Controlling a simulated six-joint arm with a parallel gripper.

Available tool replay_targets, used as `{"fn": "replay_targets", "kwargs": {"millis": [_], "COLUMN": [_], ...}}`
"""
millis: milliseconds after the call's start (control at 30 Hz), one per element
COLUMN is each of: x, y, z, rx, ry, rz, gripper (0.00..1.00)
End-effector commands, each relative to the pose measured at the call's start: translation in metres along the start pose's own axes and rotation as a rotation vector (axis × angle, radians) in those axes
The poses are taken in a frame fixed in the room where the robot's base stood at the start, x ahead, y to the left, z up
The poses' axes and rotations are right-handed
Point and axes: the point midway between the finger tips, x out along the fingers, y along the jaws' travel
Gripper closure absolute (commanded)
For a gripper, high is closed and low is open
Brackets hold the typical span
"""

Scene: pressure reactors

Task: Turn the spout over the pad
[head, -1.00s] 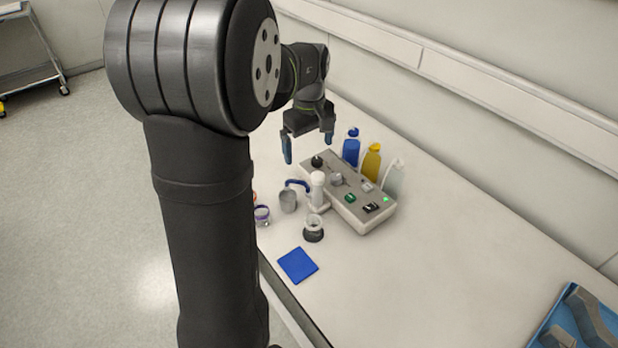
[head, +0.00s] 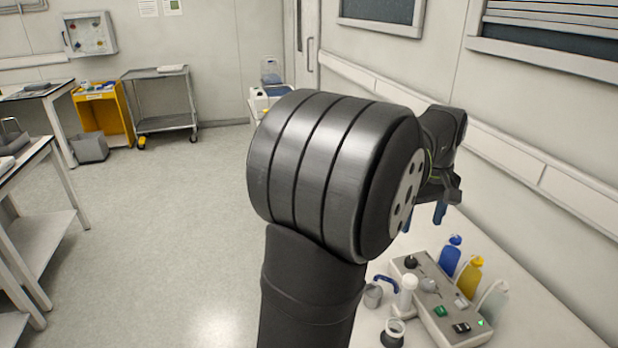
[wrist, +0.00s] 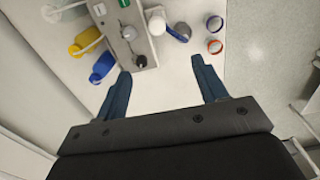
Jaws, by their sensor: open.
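The blue curved spout (head: 387,281) sticks out from a white column (head: 408,289) beside the grey control box (head: 440,310). Its end is over or close by a grey metal cup (head: 373,295). The spout also shows in the wrist view (wrist: 175,33), partly beside the cup (wrist: 183,30). The blue pad is out of view in both current pictures. My gripper (head: 424,217) is open and empty, raised beyond the far end of the control box. In the wrist view its fingers (wrist: 160,68) stand wide apart, and the spout is ahead of them.
Blue (head: 450,256), yellow (head: 469,277) and clear (head: 492,302) bottles stand behind the control box, close to the wall. A white ring on a black base (head: 393,332) stands in front of the column. Two small ringed vessels (wrist: 214,35) stand past the cup.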

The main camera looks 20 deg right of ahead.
Motion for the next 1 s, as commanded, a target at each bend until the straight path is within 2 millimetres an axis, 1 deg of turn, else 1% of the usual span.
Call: {"fn": "replay_targets", "kwargs": {"millis": [33, 67, 233, 367, 467, 800, 1000], "x": [-0.001, -0.001, 0.003, 0.017, 0.036, 0.111, 0.149], "y": [0.005, 0.006, 0.005, 0.005, 0.005, 0.005, 0.005], "z": [0.006, 0.007, 0.006, 0.006, 0.006, 0.006, 0.006], "rx": [0.003, 0.002, 0.0, 0.0, 0.0, 0.0, 0.0], "ry": [0.0, 0.0, -0.001, -0.002, -0.002, -0.003, -0.002], "rz": [0.0, 0.0, -0.001, -0.003, -0.003, -0.003, -0.003], "gripper": [0.44, 0.44, 0.44, 0.44, 0.44, 0.44, 0.44]}}
